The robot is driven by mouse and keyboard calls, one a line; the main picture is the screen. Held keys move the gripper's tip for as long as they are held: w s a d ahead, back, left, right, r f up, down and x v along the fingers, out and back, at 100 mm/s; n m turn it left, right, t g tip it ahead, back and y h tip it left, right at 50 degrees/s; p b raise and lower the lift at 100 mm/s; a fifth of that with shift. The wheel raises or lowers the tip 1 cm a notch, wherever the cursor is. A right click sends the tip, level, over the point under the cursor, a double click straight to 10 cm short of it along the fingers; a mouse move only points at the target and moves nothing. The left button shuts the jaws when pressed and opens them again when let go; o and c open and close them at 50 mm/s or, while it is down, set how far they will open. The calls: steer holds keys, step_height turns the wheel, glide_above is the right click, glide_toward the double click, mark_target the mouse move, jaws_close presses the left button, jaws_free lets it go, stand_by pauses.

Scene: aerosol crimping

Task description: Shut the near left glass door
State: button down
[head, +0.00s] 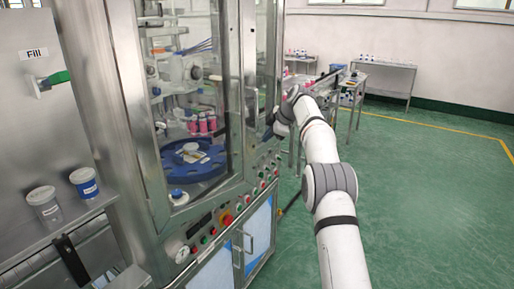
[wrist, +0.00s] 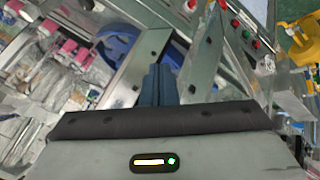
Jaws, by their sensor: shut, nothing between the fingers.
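The near left glass door (head: 190,65) is a tall clear pane in a metal frame on the front of the steel machine. The blue turntable (head: 193,161) shows through or beside it; I cannot tell how far the door stands from its frame. My gripper is mostly hidden in the head view, behind the wrist at the machine's right side. In the wrist view, my gripper (wrist: 160,80) has its dark fingers together and empty. They are close to a metal frame strip (wrist: 136,70); contact is unclear.
Pink-labelled cans (head: 203,124) stand inside the machine. A control panel with an emergency stop button (head: 227,219) runs below the doors. A side table (head: 382,80) is at the back. Green floor (head: 430,190) is clear at right.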

steer(key=s+r+m+t+b, duration=0.25)
steer(key=s+m, duration=1.35)
steer(key=m, duration=1.2)
steer(key=m+p, duration=0.2)
glide_toward(246, 163)
step_height(246, 163, down, 3)
steer(key=shift+w+a+f+n+p, duration=0.15)
steer(key=shift+w+a+n+p, duration=0.15)
steer(key=shift+w+a+p, duration=0.85)
steer(key=shift+w+d, duration=0.15)
steer(key=shift+w, duration=0.05)
